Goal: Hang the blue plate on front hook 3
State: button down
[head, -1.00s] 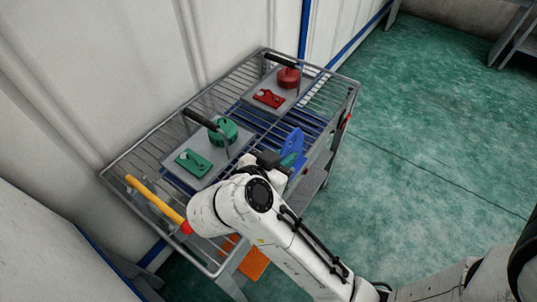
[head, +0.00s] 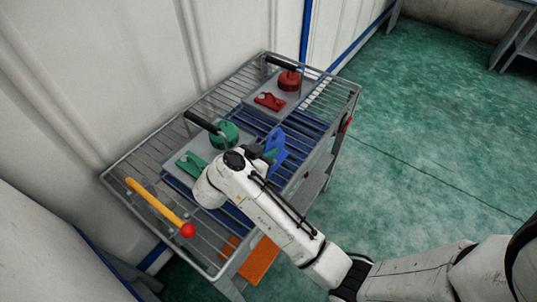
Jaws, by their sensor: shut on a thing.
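The blue plate (head: 277,142) is upright over the right half of the wire rack table, near its front side. My gripper (head: 268,155) is at the plate's lower left and is shut on it; my wrist hides part of the grip. Whether the plate touches the wires below I cannot tell. The table's front edge (head: 338,133) faces the open floor. The front hooks are too small or hidden by my arm, so I cannot pick out hook 3.
A grey board with green parts (head: 222,133) lies left of the plate, and one with red parts (head: 288,79) lies behind. A yellow bar with a red ball (head: 155,204) lies at the left. An orange plate (head: 259,261) is below the front edge. Floor at right is clear.

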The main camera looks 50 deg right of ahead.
jog(key=shift+p, duration=0.7)
jog(key=shift+f, duration=0.6)
jog(key=shift+p, duration=0.3)
jog(key=c, duration=1.6)
grip_release()
jog(key=shift+f, duration=0.25)
jog(key=shift+c, duration=0.2)
jog(key=o, duration=0.5)
jog(key=shift+c, duration=0.2)
jog(key=shift+f+b, duration=0.25)
jog(key=shift+b, duration=0.75)
jog(key=v, duration=1.1)
jog(key=shift+s+r+b, duration=0.25)
jog(key=shift+s+b, duration=0.05)
jog(key=shift+b, duration=0.15)
